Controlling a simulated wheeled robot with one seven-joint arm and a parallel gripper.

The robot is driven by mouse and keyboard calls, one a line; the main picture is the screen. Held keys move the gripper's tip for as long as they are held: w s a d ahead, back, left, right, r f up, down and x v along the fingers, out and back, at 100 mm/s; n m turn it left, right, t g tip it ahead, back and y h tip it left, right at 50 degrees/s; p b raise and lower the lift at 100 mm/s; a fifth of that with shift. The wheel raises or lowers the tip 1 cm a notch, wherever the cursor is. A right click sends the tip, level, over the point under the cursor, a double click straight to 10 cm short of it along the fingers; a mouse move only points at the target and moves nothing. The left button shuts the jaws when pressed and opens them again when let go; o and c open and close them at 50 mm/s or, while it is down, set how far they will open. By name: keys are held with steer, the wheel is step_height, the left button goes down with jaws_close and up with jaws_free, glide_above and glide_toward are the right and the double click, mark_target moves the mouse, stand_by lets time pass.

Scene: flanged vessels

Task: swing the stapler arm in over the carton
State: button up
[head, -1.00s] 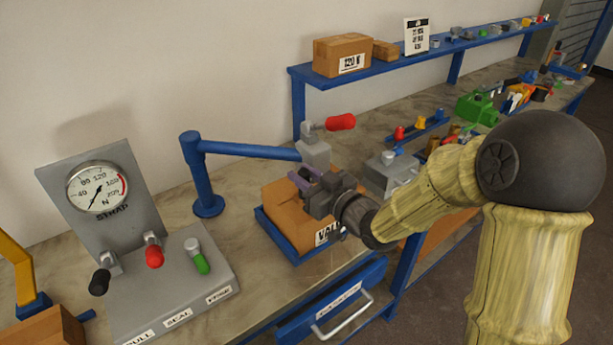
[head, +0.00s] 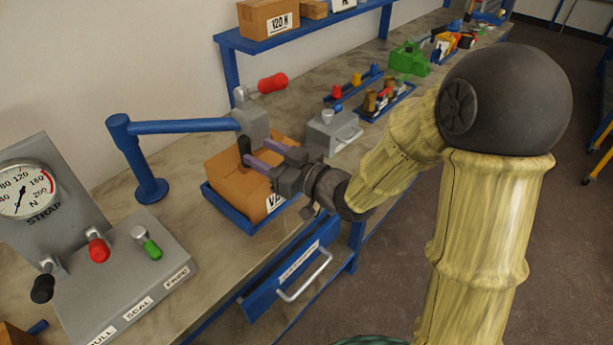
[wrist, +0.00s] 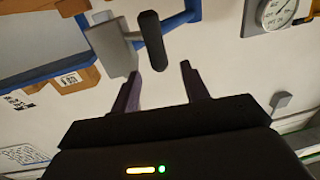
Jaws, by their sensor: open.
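The stapler arm is a blue bar (head: 180,127) on a blue post, with a grey head (head: 254,124) carrying a red handle (head: 272,83) and a black grip (head: 244,150). In the head view the stapler head appears at the back edge of the brown carton (head: 232,180), which sits in a blue tray (head: 225,211). My gripper (head: 257,152) is open, its purple fingers pointing at the black grip. In the wrist view the grip (wrist: 152,40) lies just beyond and between the fingertips (wrist: 162,70), beside the grey head (wrist: 110,48); contact does not show.
A grey strap panel (head: 120,270) with a gauge and several levers stands at left. A grey box (head: 333,131) stands right of the carton. A blue drawer (head: 290,280) is below the bench edge. A blue shelf (head: 300,30) with boxes runs behind.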

steer(key=b+v, duration=0.7)
steer(key=v, duration=0.4)
steer(key=shift+s, duration=0.3)
